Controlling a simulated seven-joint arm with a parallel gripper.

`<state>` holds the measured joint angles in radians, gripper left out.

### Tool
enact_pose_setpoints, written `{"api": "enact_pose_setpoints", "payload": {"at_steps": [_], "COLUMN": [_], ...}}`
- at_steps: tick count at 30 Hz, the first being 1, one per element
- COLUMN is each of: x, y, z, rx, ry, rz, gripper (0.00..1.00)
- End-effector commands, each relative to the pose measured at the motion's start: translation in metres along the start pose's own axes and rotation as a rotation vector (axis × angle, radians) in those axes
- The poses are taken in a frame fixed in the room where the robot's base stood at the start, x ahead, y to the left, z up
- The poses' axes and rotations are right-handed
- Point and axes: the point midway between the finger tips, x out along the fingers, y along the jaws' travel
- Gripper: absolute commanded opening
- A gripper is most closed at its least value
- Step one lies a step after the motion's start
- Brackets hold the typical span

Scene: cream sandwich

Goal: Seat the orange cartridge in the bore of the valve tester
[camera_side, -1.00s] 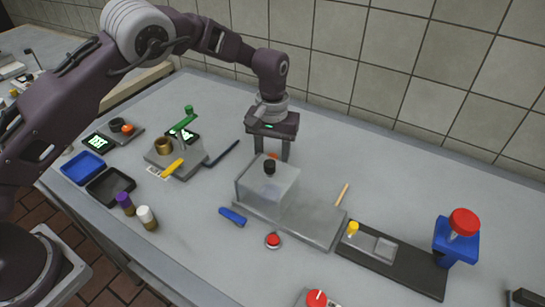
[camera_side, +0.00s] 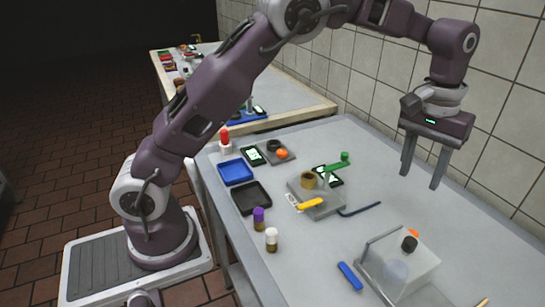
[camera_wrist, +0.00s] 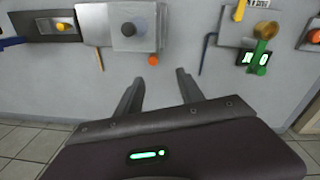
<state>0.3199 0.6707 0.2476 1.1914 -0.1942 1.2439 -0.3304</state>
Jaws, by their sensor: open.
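An orange piece, probably the cartridge, stands on the bench behind the clear box in the side view (camera_side: 414,233); its lower part is hidden. In the wrist view it is a round orange top (camera_wrist: 153,60), just beyond my fingertips. The fixture that looks like the valve tester (camera_side: 295,186) has a brass ring bore (camera_side: 309,180), a green handle (camera_side: 337,162) and a yellow lever (camera_side: 309,204). It shows at upper right in the wrist view (camera_wrist: 230,31). My gripper (camera_side: 422,180) is open and empty, pointing down above the bench, right of the tester.
A clear box (camera_side: 385,250) with a black knob stands near the orange piece. Another orange piece (camera_side: 282,154) sits on a grey plate. Blue (camera_side: 235,172) and black (camera_side: 251,205) trays and two capped vials are at the left. A dark rod (camera_side: 360,210) lies between tester and box.

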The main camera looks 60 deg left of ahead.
Motion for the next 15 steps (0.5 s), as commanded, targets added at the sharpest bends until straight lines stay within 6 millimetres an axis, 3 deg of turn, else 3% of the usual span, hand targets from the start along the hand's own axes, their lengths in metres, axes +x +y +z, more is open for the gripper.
{"api": "enact_pose_setpoints", "payload": {"at_steps": [1,3,5,7,9,12,15], "x": [-0.033,-0.073,-0.100,-0.122,-0.130,-0.121,-0.103], "y": [-0.018,-0.044,-0.068,-0.095,-0.120,-0.147,-0.164], "z": [0.013,0.042,0.073,0.118,0.166,0.224,0.262], "rx": [-0.001,0.018,0.043,0.083,0.129,0.192,0.237], "ry": [0.029,0.076,0.122,0.186,0.254,0.344,0.408], "rz": [0.032,0.069,0.092,0.108,0.108,0.082,0.048], "gripper": [0.45,0.45,0.45,0.45,0.45,0.45,0.45]}}
